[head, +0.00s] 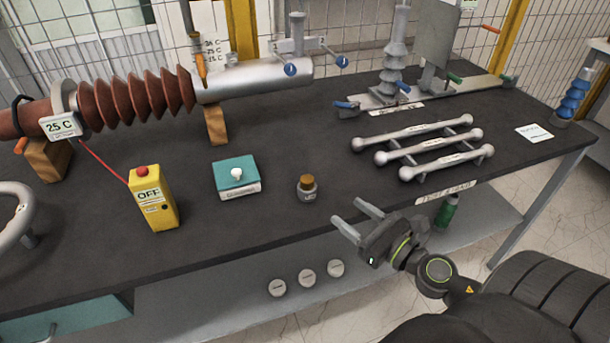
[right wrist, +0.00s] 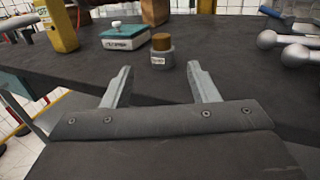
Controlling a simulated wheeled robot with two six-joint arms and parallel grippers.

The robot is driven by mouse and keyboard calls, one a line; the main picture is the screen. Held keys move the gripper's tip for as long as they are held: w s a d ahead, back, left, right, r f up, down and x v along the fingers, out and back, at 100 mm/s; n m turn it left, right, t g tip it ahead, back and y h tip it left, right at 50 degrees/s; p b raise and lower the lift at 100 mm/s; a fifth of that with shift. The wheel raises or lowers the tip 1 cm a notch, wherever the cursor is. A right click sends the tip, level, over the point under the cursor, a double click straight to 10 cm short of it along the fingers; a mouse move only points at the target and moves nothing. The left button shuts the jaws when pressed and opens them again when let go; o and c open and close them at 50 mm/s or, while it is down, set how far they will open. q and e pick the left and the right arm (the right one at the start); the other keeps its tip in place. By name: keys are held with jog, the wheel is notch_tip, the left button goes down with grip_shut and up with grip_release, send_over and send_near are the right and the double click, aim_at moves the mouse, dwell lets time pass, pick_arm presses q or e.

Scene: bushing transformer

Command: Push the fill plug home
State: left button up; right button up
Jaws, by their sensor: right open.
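No part is plainly marked as the fill plug, and I cannot tell which one it is. A silver cylinder (head: 255,80) continues the brown ribbed bushing (head: 140,100); a metal stub (head: 297,35) with a crossbar and blue tags 1 and 2 stands on it. A small grey bottle with a brown cap (head: 307,187) stands upright near the bench's front edge. My right gripper (head: 355,217) is open and empty, in front of the bench edge, to the right of the bottle. In the right wrist view the bottle (right wrist: 161,52) is beyond the open fingers (right wrist: 160,76), apart from them. My left gripper is not in view.
A yellow OFF box (head: 153,200) and a teal box with a white knob (head: 237,178) stand left of the bottle. Several silver ball-ended bars (head: 428,148) lie to the right. The dark bench (head: 225,235) is clear along its front middle. A grey ring (head: 12,212) is at far left.

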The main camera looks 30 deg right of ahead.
aim_at(312, 183)
jog(key=w+p, duration=0.1)
jog(key=w, duration=0.1)
jog(key=w+a+p, duration=0.1)
jog(key=w+p, duration=0.1)
jog(key=w, duration=0.1)
jog(key=w+p, duration=0.2)
jog(key=w, duration=0.1)
jog(key=shift+w+a+r, duration=0.1)
jog(key=shift+w+a, duration=0.1)
jog(key=shift+a, duration=0.05)
jog(key=shift+w, duration=0.45)
jog(key=w, duration=0.1)
jog(key=w+p, duration=0.1)
jog(key=w, duration=0.2)
jog(key=shift+a+r+p, duration=0.1)
jog(key=shift+a+p, duration=0.15)
jog(key=shift+p, duration=0.15)
jog(key=shift+w+a, duration=0.1)
jog(key=shift+w, duration=0.5)
jog(key=c, duration=1)
